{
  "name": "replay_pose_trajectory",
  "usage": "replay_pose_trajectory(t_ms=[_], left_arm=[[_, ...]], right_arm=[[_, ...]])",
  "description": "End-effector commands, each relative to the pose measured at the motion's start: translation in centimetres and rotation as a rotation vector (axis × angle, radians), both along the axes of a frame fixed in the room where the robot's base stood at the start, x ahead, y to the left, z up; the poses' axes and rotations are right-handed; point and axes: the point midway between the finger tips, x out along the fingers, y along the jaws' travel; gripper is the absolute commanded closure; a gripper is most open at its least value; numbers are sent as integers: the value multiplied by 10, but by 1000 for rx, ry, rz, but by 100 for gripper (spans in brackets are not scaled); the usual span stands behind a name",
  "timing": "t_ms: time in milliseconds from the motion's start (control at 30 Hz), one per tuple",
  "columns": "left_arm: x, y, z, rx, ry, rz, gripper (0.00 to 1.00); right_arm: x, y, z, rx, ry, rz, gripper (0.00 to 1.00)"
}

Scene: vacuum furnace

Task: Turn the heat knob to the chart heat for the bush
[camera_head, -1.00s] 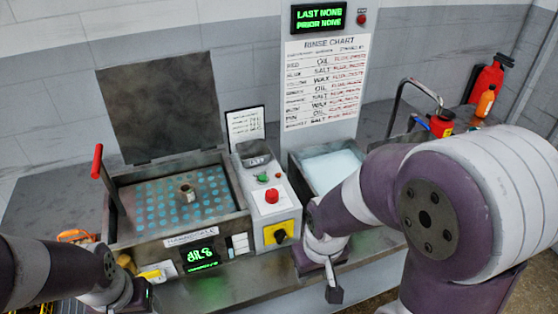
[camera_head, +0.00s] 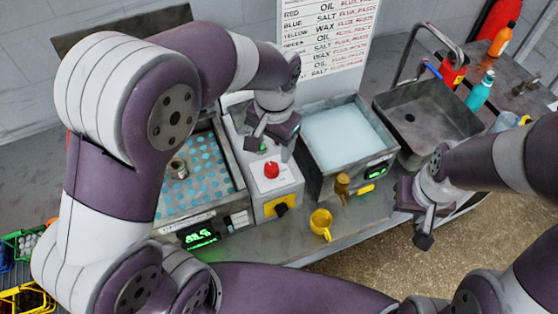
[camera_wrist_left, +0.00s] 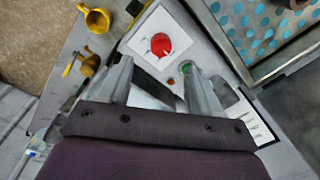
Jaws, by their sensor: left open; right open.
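The bush, seemingly the small metal cylinder (camera_head: 178,168), stands on the blue-dotted bed (camera_head: 200,185) of the furnace. Beside the bed is a grey control box (camera_head: 240,150) with a red mushroom button (camera_head: 271,170). A black knob on a yellow plate (camera_head: 281,209) is on its front; I cannot read its setting. My left gripper (camera_head: 273,140) is open and empty above the box, hiding part of its top. In the left wrist view its fingers (camera_wrist_left: 156,72) straddle the area below the red button (camera_wrist_left: 161,44), near a green button (camera_wrist_left: 187,69). My right gripper (camera_head: 418,222) is open and empty off the bench front.
A chart (camera_head: 325,40) hangs on the wall, its top cut off. A tank of pale liquid (camera_head: 345,135) and a sink (camera_head: 425,120) stand right of the box. A yellow cup (camera_head: 321,224) and a brass piece (camera_head: 342,187) are at the bench front. Bottles stand at the back right.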

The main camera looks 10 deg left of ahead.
Motion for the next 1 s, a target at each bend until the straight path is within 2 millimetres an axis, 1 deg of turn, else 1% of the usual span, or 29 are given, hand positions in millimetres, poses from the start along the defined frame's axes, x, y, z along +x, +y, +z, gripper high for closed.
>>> replay_pose_trajectory(t_ms=[33,200,333,400,500,733,767,800,867,900,933,1000], left_arm=[[-1,1,-10,3,10,1,35],[0,4,-54,3,7,0,35],[1,5,-78,2,5,0,35],[2,5,-86,0,3,1,35],[2,5,-93,-1,1,1,35],[2,5,-94,0,0,1,35],[2,5,-94,0,0,1,42],[2,5,-94,0,0,1,55],[2,5,-94,0,0,1,74],[2,5,-94,0,0,1,87],[2,5,-94,0,0,1,91],[2,5,-94,0,0,1,91]], right_arm=[[0,0,8,0,-1,0,57],[0,0,17,0,-1,0,57],[0,0,21,0,-1,0,57],[0,0,22,0,-1,0,57],[0,0,23,0,-1,0,57],[0,0,22,0,-1,0,57],[0,0,22,0,-1,0,57],[0,0,22,0,-1,0,57],[0,0,22,0,-1,0,57],[0,0,22,0,-1,0,57],[0,0,22,0,-1,0,57],[0,0,22,0,-1,0,57]])
